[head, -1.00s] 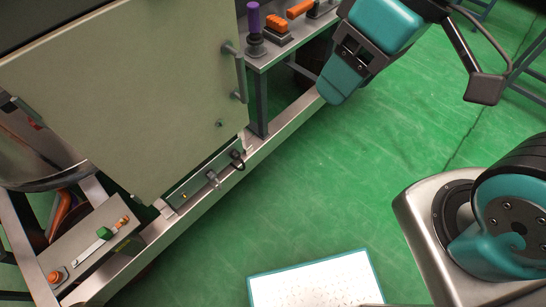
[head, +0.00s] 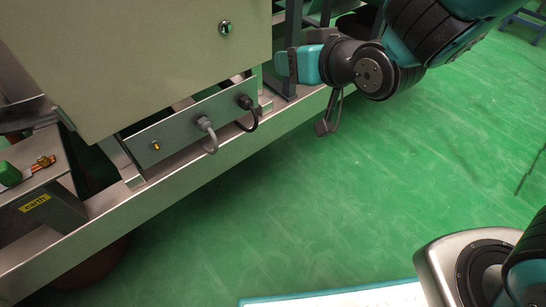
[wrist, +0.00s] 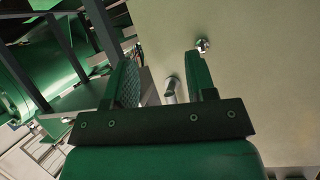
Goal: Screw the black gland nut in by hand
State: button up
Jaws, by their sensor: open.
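The black gland nut (head: 244,101) sits at the right end of the grey gland plate (head: 170,137) under the cabinet in the head view, with a black cable looping down from it. How far in it is threaded cannot be told. A grey gland (head: 204,123) with a grey cable is to its left. My gripper (head: 283,65) is beside the cabinet's lower right edge, above and right of the black nut and apart from it. In the wrist view my gripper (wrist: 160,62) is open, its green fingers spread and empty. I cannot make out the black nut there.
The cabinet door (head: 130,50) has a lock (head: 225,28), also in the wrist view (wrist: 202,44). A grey cylindrical part (wrist: 171,88) shows beyond my fingers. A steel frame rail (head: 165,190) runs below the plate.

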aim_at(250, 107)
jog(key=a+f+n+t+y+b, duration=0.2)
jog(key=a+f+t+y+b, duration=0.15)
jog(key=f+b, duration=1.25)
jog(key=shift+n, duration=0.3)
jog(key=p+x, duration=0.8)
jog(key=shift+w+a+f+p, duration=0.2)
jog(key=shift+w+f+p, duration=0.05)
jog(key=shift+f+p, duration=0.1)
jog(key=shift+f+b, duration=0.2)
jog(key=shift+b, duration=0.1)
jog(key=shift+p, duration=0.3)
jog(key=shift+w+a, duration=0.1)
jog(key=shift+w, duration=0.05)
